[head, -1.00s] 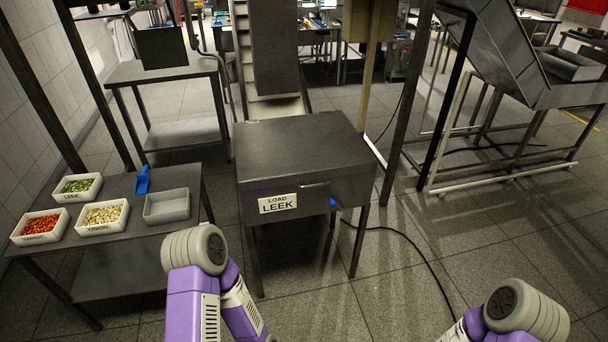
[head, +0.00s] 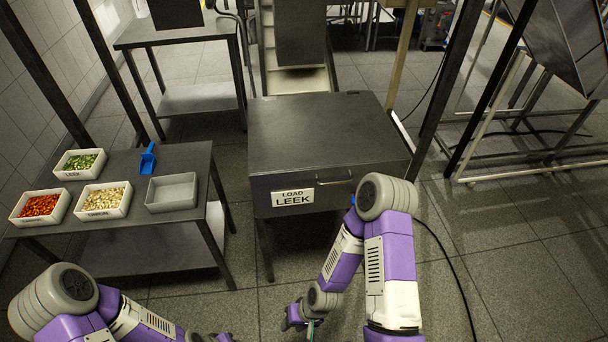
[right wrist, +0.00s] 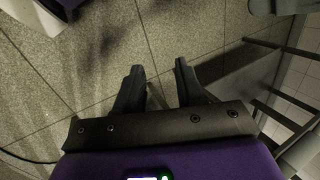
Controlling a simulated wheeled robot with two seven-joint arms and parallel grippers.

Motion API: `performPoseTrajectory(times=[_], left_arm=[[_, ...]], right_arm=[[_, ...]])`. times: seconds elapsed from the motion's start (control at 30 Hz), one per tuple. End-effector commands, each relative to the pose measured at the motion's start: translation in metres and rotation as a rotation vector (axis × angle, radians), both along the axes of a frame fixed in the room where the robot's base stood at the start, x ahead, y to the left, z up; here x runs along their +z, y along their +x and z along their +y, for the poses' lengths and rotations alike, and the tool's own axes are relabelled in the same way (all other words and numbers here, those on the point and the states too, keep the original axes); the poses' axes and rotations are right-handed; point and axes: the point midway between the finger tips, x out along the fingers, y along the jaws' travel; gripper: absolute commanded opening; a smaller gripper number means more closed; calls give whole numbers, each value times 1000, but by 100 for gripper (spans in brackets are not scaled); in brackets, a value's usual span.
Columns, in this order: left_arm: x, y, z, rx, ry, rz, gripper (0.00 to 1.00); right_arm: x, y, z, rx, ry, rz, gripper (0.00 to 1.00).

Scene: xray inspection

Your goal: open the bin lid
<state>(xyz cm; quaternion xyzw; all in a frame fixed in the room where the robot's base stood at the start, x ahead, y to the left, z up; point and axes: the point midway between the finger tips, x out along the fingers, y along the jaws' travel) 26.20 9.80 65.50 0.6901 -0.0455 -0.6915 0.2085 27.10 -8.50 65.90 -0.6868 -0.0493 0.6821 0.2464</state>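The bin (head: 260,205) is a dark grey metal box on legs at the middle of the head view, with a sign reading LOAD LEEK (head: 292,197). Its flat lid (head: 325,130) is down. A thin bar handle (head: 335,181) sits on the front, right of the sign. My right gripper (head: 305,320) is low in front of the bin, apart from it. In the right wrist view its two fingers (right wrist: 159,68) are spread, with only floor between them. My left gripper (head: 210,338) is mostly cut off at the bottom edge, so its fingers are hidden.
A side table (head: 150,242) at left holds tubs of leek (head: 80,163), carrot (head: 40,206) and onion (head: 103,200), an empty grey tub (head: 172,192) and a blue scoop (head: 148,158). A conveyor (head: 297,80) rises behind the bin. Frame posts stand right of it.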

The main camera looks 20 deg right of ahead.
Motion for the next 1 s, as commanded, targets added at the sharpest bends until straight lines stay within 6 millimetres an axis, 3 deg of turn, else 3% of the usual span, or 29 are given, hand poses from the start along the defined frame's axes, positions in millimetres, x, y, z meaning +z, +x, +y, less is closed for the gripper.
performPoseTrajectory(times=[0.2, 0.37, 0.47, 0.63, 0.8, 0.9, 1.0], left_arm=[[-16, 0, 0, -1, 0, 1, 43], [-26, 0, 0, 0, 0, 1, 43], [-33, 0, 0, 0, 0, 1, 43], [-44, 0, 0, 0, 0, 1, 43], [-51, 0, 0, 0, 0, 0, 43], [-53, 0, 0, 0, 0, 0, 43], [-55, 0, 0, 0, 0, 0, 43]], right_arm=[[12, 58, 20, -239, 233, -66, 38], [44, 123, 4, -453, 404, -173, 38], [70, 163, -28, -596, 496, -262, 38], [124, 215, -116, -831, 614, -449, 38], [175, 231, -207, -1009, 671, -626, 38], [195, 230, -243, -1070, 685, -697, 38], [208, 228, -264, -1102, 692, -739, 38]])
